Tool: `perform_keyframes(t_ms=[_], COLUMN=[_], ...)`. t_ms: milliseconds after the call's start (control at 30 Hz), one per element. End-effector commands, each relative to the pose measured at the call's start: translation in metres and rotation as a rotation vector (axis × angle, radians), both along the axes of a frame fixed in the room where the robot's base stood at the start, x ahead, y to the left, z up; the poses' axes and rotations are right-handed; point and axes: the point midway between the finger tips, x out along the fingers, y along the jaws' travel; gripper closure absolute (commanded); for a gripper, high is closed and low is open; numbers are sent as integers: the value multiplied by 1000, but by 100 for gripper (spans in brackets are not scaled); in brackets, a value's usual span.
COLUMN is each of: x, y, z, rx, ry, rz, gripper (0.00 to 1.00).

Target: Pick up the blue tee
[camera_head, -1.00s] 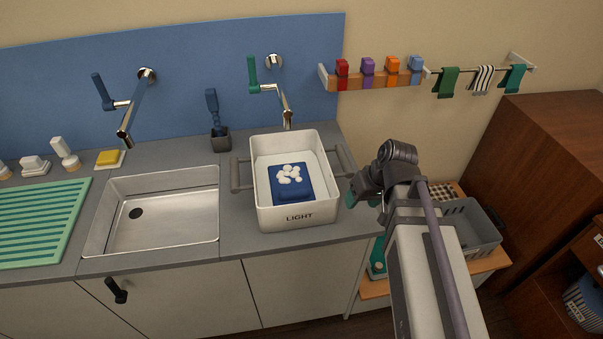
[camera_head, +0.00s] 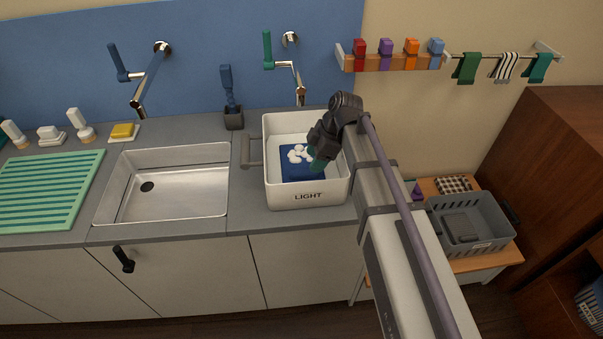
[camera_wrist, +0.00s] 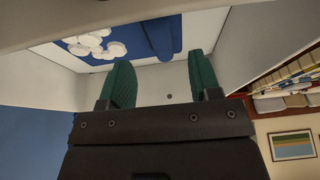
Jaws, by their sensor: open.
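The blue tee (camera_head: 302,173) lies folded inside the white LIGHT basin (camera_head: 308,198), with white foam blobs (camera_head: 298,153) on it. In the wrist view the blue tee (camera_wrist: 165,35) shows at the top, beyond my fingers, with the foam (camera_wrist: 92,42) to its left. My gripper (camera_head: 318,163) reaches over the basin's right part, and its green fingertips are at the tee's right side in the head view. In the wrist view the green fingers of my gripper (camera_wrist: 162,82) are apart with nothing between them. I cannot tell whether they touch the tee.
An empty metal sink (camera_head: 180,190) and a green drying rack (camera_head: 50,190) are to the left. A faucet (camera_head: 298,85) stands behind the basin. A grey basket (camera_head: 470,222) sits on the low wooden shelf at right.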

Motion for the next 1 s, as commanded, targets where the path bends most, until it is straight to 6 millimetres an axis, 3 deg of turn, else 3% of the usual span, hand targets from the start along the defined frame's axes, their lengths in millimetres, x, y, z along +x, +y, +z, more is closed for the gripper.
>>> perform_keyframes(t_ms=[67,300,567,1000], x=[0,-3,-4,-4], y=[1,17,20,20], z=[-2,-46,-45,-45], rx=[0,0,0,0], ry=[0,0,0,0], rz=[0,1,-1,-1], gripper=[43,43,43,84])
